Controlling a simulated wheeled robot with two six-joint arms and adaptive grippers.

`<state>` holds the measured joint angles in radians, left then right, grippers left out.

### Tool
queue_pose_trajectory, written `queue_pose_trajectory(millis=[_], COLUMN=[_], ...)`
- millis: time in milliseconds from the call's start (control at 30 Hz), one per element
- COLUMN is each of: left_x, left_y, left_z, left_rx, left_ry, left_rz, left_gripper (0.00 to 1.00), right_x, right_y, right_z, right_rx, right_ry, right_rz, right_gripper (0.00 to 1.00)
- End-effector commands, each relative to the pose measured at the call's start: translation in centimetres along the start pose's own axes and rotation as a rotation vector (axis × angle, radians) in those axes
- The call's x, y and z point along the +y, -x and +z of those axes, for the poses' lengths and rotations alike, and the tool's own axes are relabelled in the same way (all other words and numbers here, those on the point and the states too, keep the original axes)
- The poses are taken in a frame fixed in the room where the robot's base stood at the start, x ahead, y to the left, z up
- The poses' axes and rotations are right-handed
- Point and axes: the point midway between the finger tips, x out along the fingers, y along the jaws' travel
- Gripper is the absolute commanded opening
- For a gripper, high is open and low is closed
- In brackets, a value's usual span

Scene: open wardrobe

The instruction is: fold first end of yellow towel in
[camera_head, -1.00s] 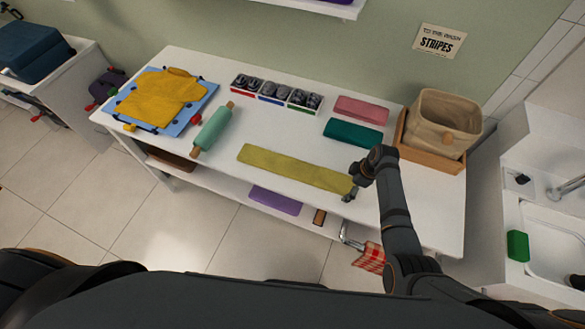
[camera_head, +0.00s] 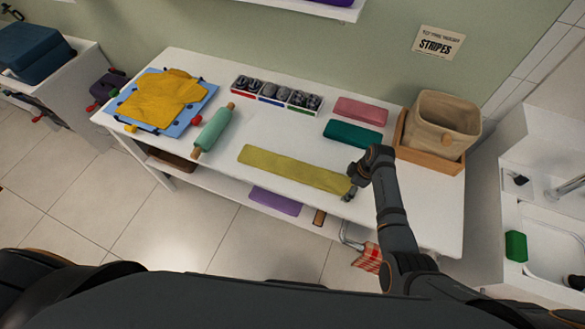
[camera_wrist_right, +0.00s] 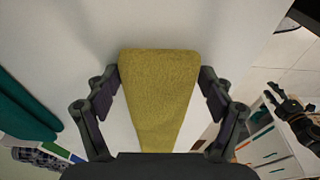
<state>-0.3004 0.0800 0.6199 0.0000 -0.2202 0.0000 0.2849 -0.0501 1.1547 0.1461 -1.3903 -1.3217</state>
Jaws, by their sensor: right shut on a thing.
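The yellow towel (camera_head: 290,167) lies as a long flat strip along the front of the white table. My right gripper (camera_head: 349,194) is at the towel's right end, near the table's front edge. In the right wrist view the towel (camera_wrist_right: 160,85) runs between the two fingers of my right gripper (camera_wrist_right: 162,88), one finger on each side. The gripper is shut on the towel's end. The exact contact at the fingertips is hard to see.
The white table (camera_head: 270,127) holds a teal rolling pin (camera_head: 213,129), a blue board (camera_head: 190,118) with a yellow garment, small boxes (camera_head: 277,92), folded pink (camera_head: 361,110) and teal cloths (camera_head: 353,134), and a beige basket (camera_head: 443,124). Bare table lies right of my gripper.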

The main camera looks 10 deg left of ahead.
Motion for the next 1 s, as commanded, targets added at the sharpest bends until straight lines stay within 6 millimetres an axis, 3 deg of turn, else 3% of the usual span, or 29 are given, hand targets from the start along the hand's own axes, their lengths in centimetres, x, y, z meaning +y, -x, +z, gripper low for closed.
queue_pose_trajectory(millis=[33,167,467,633,1000], left_x=[-0.1,-0.2,-0.2,-0.3,-0.4], left_y=[1.5,2.6,2.6,4.2,4.5], left_z=[-0.1,-0.3,-0.3,-0.5,-0.5], left_rx=[0.000,0.001,0.001,0.001,0.001], left_ry=[0.000,0.000,0.000,0.000,0.000], left_rz=[0.000,0.000,0.000,0.000,0.000], left_gripper=[0.40,0.40,0.40,0.40,0.40], right_x=[0.1,0.1,0.1,0.1,0.0], right_y=[1.4,2.3,2.2,3.7,4.0], right_z=[-0.6,-0.9,-0.7,-1.6,-1.9], right_rx=[-0.031,-0.131,-0.171,-0.252,-0.322], right_ry=[0.001,0.001,0.000,0.002,0.001], right_rz=[0.001,0.001,0.002,0.001,0.001], right_gripper=[0.72,0.70,0.70,0.70,0.70])
